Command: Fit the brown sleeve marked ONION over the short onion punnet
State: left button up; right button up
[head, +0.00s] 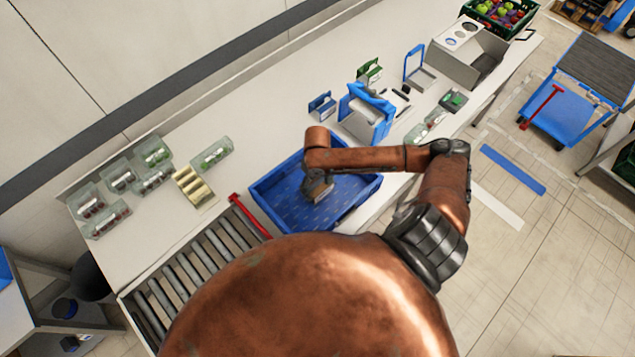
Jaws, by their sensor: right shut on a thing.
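My right gripper (318,192) points down over the blue crate (262,203), inside its outline. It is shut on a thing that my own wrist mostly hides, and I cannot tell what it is. Several clear punnets with white labels stand at the left end of the bench. Some hold dark red produce, such as this punnet (108,221), and others green, such as this punnet (215,154). I cannot read which one is onion. No brown sleeve marked ONION can be made out. My left gripper does not show.
A cream divided tray (194,187) lies left of the crate. A roller conveyor (190,267) with a red bar (249,216) adjoins the crate. A blue-framed stand (367,113), a blue card sleeve (322,106) and a green one (369,70) stand behind. A grey box (467,55) is farther right.

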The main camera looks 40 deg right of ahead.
jog(key=shift+f, duration=0.25)
jog(key=shift+s+a+f, duration=0.1)
jog(key=shift+s+f, duration=0.2)
jog(key=shift+f, duration=0.55)
jog(key=shift+o, duration=0.7)
jog(key=shift+f, duration=0.1)
jog(key=o, duration=0.7)
jog(key=shift+c, duration=0.2)
jog(key=shift+o, duration=1.4)
jog(key=shift+w, duration=0.25)
jog(key=shift+r, duration=0.25)
